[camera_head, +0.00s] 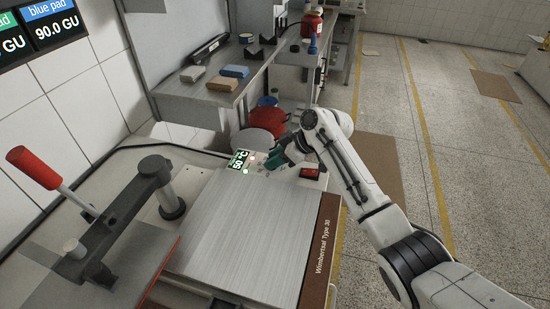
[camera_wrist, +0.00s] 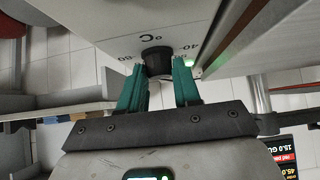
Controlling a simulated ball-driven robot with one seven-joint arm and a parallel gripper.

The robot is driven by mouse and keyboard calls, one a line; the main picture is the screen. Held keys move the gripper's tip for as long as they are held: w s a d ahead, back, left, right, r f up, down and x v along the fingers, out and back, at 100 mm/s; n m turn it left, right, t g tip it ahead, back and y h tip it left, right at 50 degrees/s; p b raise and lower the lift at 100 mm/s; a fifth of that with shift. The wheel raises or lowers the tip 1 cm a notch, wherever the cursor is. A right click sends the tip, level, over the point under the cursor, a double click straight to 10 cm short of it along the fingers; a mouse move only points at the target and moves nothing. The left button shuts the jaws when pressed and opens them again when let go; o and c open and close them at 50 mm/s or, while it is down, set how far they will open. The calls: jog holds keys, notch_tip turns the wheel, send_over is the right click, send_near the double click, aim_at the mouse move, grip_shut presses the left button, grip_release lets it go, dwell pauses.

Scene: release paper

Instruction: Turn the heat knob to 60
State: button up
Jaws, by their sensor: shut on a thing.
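The black heat knob (camera_wrist: 157,58) sits on the pale panel in the wrist view, with a °C mark and printed numbers around it, seen upside down. My gripper (camera_wrist: 159,70) has its two green fingers on either side of the knob and is shut on it. In the head view my gripper (camera_head: 280,158) reaches the control panel at the back of the press, and its fingers hide the knob. A green display (camera_head: 239,160) beside it shows a °C reading; its first digit is hard to tell.
The press (camera_head: 245,235) has a flat grey plate in front of the panel. A red switch (camera_head: 310,173) is just right of my gripper. A red-handled lever (camera_head: 40,170) stands at left. A side bench (camera_head: 215,95) is behind; open floor lies right.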

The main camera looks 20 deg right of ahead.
jog(key=shift+r+m+p, duration=0.1)
jog(key=shift+m+p, duration=0.3)
jog(key=shift+p, duration=0.05)
jog(key=m+t+h+p, duration=0.1)
jog(key=m+t+p, duration=0.1)
jog(key=shift+s+a+m+h, duration=0.2)
jog(key=shift+m+h, duration=0.1)
jog(key=shift+h, duration=0.1)
jog(key=m+t+h+p, duration=0.1)
jog(key=m+h+p, duration=0.1)
jog(key=m, duration=0.1)
jog(key=shift+a, duration=0.15)
jog(key=shift+m+t+h+p, duration=0.3)
jog(key=shift+m+h, duration=0.6)
jog(key=shift+m, duration=0.3)
jog(key=o, duration=1)
jog(key=shift+o, duration=0.2)
